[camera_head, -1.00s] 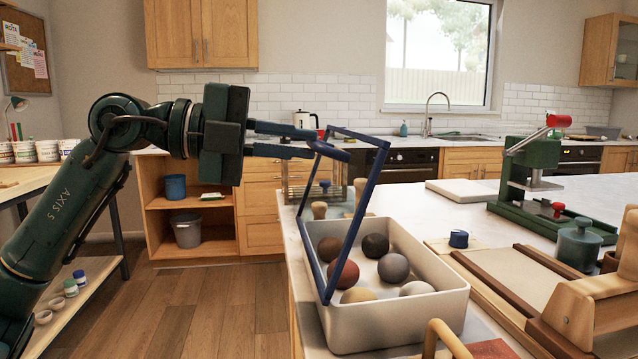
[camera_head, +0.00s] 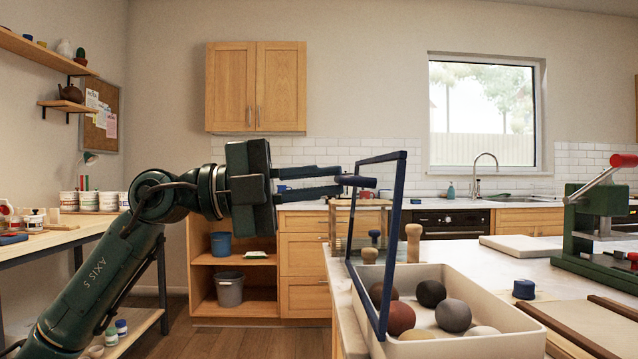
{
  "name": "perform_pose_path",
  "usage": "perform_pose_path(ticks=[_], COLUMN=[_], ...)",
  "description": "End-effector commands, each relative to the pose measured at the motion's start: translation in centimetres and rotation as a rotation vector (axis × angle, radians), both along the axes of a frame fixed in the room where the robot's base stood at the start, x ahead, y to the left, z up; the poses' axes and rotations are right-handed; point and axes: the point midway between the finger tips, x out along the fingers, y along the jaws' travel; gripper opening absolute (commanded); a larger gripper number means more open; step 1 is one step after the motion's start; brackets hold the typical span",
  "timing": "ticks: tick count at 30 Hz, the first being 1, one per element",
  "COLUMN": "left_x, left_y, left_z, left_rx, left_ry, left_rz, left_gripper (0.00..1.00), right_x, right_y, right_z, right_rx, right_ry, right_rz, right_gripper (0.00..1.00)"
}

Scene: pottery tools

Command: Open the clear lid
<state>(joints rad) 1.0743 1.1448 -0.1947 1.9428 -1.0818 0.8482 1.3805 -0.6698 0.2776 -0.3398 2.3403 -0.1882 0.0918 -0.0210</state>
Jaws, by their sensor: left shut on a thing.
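The clear lid (camera_head: 404,160) has a dark blue frame and stands steeply raised at the left side of a cream bin (camera_head: 470,350). Its see-through pane barely shows. Several clay balls, such as a reddish one (camera_head: 399,318) and a dark one (camera_head: 431,293), lie in the bin. My left gripper (camera_head: 345,182) comes in from the left, with its fingers shut on the lid's blue handle (camera_head: 358,181) at the frame's outer side. The exact contact is small in the picture. My right gripper is not in view.
Wooden-handled tools (camera_head: 413,242) stand behind the bin on the white counter. A blue-capped jar (camera_head: 523,289) and a green press with a red handle (camera_head: 597,215) are to the right. A shelf with a grey bucket (camera_head: 229,289) stands beyond my left arm.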

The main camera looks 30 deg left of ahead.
Motion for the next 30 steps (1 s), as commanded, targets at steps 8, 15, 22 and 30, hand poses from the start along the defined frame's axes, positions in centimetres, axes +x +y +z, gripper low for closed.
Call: perform_pose_path(ticks=[8, 15, 22, 30], left_x=[0.0, 0.0, -1.1, -4.4], left_y=[0.0, 0.0, 1.9, 6.7], left_z=[0.0, 0.0, -0.6, -1.4], left_rx=[0.0, 0.0, 0.001, 0.002], left_ry=[0.0, 0.0, 0.004, 0.003], left_rz=[0.0, 0.001, 0.006, 0.005], left_gripper=[0.31, 0.33, 0.33, 0.33], right_x=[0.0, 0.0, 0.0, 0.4], right_y=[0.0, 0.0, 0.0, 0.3], right_z=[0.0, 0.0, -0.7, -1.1], right_rx=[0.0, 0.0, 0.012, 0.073], right_ry=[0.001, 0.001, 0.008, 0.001], right_rz=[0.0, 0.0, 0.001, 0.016], right_gripper=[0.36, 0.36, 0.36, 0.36])
